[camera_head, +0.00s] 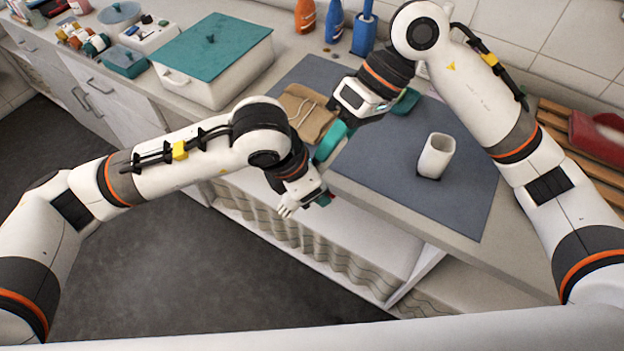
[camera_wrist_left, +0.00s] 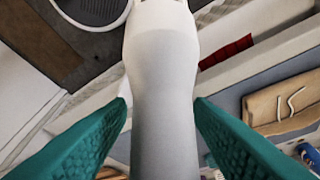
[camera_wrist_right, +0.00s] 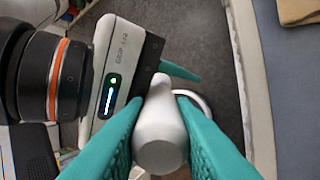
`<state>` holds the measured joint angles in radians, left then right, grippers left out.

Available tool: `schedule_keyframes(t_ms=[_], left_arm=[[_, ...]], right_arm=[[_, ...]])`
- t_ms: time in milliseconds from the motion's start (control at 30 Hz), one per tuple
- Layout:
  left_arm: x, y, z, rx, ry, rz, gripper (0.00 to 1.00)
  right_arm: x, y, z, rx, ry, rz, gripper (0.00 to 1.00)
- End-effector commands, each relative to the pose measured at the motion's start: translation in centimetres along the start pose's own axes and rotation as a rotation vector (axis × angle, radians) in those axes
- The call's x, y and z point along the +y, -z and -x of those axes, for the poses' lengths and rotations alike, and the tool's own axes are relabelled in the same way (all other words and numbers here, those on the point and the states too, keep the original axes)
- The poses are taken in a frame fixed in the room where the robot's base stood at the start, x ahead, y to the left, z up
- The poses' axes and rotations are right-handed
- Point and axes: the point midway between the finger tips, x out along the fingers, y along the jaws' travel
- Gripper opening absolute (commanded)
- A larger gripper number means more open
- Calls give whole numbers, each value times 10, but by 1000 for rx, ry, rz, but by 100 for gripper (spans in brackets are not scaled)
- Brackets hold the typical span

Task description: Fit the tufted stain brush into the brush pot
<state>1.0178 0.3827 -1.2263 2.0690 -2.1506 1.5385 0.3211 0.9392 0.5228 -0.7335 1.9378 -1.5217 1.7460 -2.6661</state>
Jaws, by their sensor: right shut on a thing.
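The white tufted stain brush (camera_head: 286,211) is in the air in front of the counter edge, between my two grippers. My right gripper (camera_wrist_right: 159,100) is shut on it, with its teal fingers on both sides of the white rounded body. My left gripper (camera_wrist_left: 161,100) has its fingers apart on either side of the pale brush (camera_wrist_left: 163,90), with a narrow gap showing at the left finger. Its body is close beside the brush in the right wrist view. The white brush pot (camera_head: 435,157) stands upright on the grey mat (camera_head: 460,195), apart from both grippers.
A folded brown cloth (camera_head: 306,108) lies at the mat's left. A teal-lidded box (camera_head: 213,55), an orange bottle (camera_head: 305,15) and blue bottles (camera_head: 334,22) stand behind. A wooden rack (camera_head: 575,140) with a red item is at right. The mat around the pot is clear.

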Motion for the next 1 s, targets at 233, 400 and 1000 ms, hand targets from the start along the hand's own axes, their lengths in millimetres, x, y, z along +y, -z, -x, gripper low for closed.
schedule_keyframes(t_ms=[233,400,1000], left_arm=[[1,-2,-2,-6,-3,2,6],[1,-2,-2,-6,-4,1,0],[0,0,0,-2,-1,1,0]], right_arm=[[4,-2,2,-9,-9,9,0],[5,-2,2,-10,-9,10,36],[2,-2,37,-8,-2,4,48]])
